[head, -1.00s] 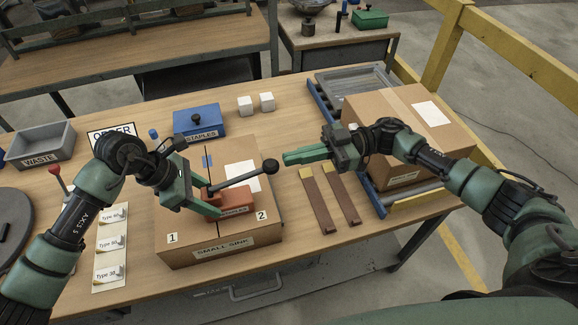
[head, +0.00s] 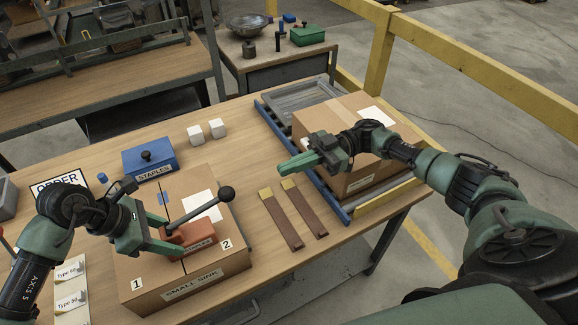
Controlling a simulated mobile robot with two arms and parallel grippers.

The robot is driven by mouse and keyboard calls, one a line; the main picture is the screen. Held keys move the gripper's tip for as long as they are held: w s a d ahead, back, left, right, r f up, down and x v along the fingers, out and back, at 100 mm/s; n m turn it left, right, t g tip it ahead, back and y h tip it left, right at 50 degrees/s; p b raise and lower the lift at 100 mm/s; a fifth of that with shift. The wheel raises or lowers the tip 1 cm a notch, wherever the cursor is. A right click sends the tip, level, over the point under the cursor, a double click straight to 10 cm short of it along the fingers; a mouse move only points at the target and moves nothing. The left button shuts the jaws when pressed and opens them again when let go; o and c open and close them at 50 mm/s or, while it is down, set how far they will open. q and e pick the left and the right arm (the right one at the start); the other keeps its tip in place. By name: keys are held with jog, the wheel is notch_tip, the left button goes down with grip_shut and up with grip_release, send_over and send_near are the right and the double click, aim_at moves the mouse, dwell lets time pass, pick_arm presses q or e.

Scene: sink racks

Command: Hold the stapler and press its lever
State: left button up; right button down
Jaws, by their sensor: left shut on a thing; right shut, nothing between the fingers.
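The orange-red stapler (head: 190,240) rests on top of the cardboard box labelled SMALL SINK (head: 140,288). Its dark lever (head: 205,209) rises at a slant to the right and ends in a black ball knob (head: 227,193). My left gripper (head: 172,240) is shut on the stapler's left end, and the fingers hide part of it. My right gripper (head: 290,168) is shut and empty. It hangs to the right of the knob and farther back, clear of the lever.
Two brown strips with yellow ends (head: 297,212) lie to the right. A second cardboard box (head: 365,175) sits on a blue-railed conveyor (head: 300,160) beneath my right arm. An ORDER sign (head: 62,182) stands at left.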

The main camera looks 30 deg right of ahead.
pick_arm(q)
jog(key=o, duration=1.3)
jog(key=shift+w, duration=0.1)
jog(key=shift+o, duration=0.2)
jog(key=shift+r, duration=0.1)
jog(key=v, duration=1.1)
jog(key=shift+r, duration=0.4)
